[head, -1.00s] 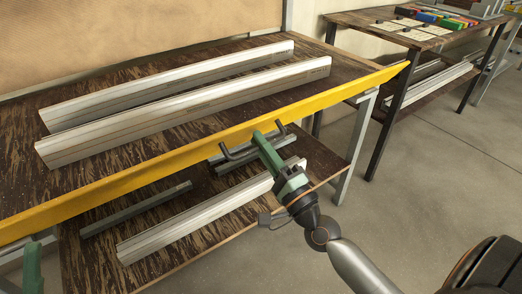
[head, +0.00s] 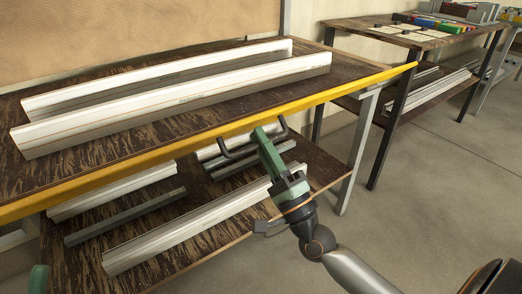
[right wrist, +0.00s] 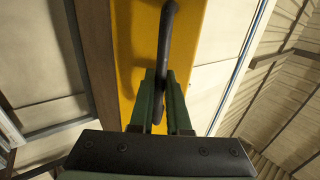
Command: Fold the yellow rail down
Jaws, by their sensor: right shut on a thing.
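The yellow rail (head: 200,137) runs along the front edge of the bench; in the right wrist view its yellow face (right wrist: 190,40) fills the upper middle. A dark bar handle (head: 240,152) sits at the rail's front. My right gripper (head: 262,139) has its green fingers shut on this handle. In the right wrist view the handle (right wrist: 166,40) passes between the fingertips (right wrist: 160,80). At the lower left edge of the head view a small green part of my left gripper (head: 38,278) shows. Its fingers are mostly out of frame.
Two long pale profiles (head: 190,92) lie on the bench top (head: 90,160). More profiles (head: 190,228) lie on the lower shelf (head: 75,278). Another table (head: 350,28) stands at the back right. The floor (head: 430,200) to the right is open.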

